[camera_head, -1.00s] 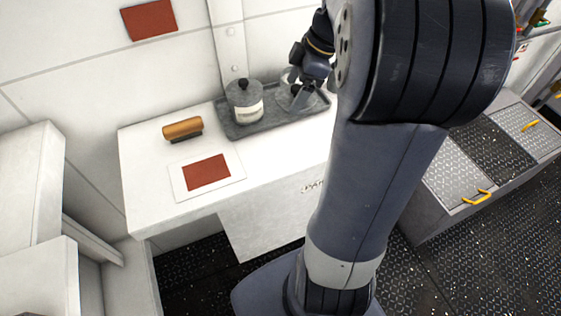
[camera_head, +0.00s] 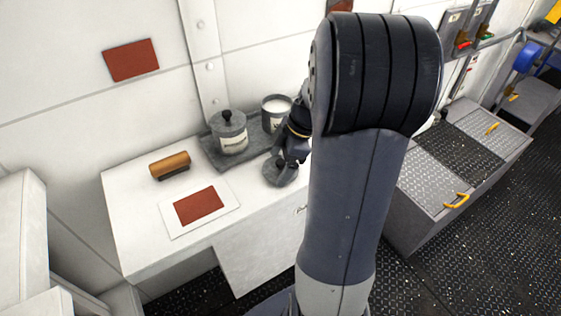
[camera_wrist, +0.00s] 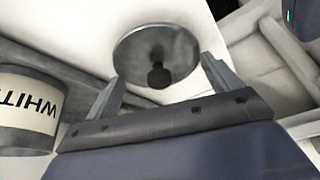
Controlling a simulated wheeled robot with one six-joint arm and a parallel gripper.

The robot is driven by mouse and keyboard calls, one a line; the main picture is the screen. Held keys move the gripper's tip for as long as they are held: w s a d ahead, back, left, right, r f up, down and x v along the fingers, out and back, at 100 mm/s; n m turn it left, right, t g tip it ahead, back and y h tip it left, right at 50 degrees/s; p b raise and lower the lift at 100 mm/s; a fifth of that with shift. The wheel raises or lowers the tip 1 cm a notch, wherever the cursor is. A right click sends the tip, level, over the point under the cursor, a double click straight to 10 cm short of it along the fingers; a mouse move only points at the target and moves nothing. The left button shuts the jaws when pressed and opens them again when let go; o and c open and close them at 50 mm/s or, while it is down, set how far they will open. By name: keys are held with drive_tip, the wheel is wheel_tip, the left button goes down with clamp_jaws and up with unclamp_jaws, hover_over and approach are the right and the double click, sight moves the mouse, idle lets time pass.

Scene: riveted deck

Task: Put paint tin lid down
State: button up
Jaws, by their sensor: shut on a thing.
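The paint tin lid (camera_head: 281,174) is a grey disc with a dark knob; it also shows in the wrist view (camera_wrist: 143,46). My gripper (camera_head: 287,160) is shut on the lid, with one finger on each side of its rim in the wrist view (camera_wrist: 165,82). The lid is in front of the tray, over the white bench top; I cannot tell whether it touches the bench. The open tin (camera_head: 270,119) stands on the tray, showing white inside. Its label reads "WHITE" in the wrist view (camera_wrist: 28,106). My arm hides the bench's right part.
A lidded grey tin (camera_head: 230,143) stands on the grey tray (camera_head: 214,157). A brush or roller with a brown handle (camera_head: 170,165) and a red-brown sample card (camera_head: 198,206) lie on the white bench (camera_head: 130,233). Bare bench top lies left of the lid.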

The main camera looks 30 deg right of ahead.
drive_tip(key=shift+f, duration=0.25)
drive_tip(key=shift+f, duration=0.15)
drive_tip(key=o, duration=0.8)
drive_tip(key=v, duration=1.2)
drive_tip(key=shift+r, duration=0.3)
drive_tip(key=shift+f, duration=0.15)
drive_tip(key=x, duration=1.1)
drive_tip(key=shift+a+f, duration=0.2)
drive_tip(key=shift+f, duration=0.1)
drive_tip(key=shift+r, duration=1.5)
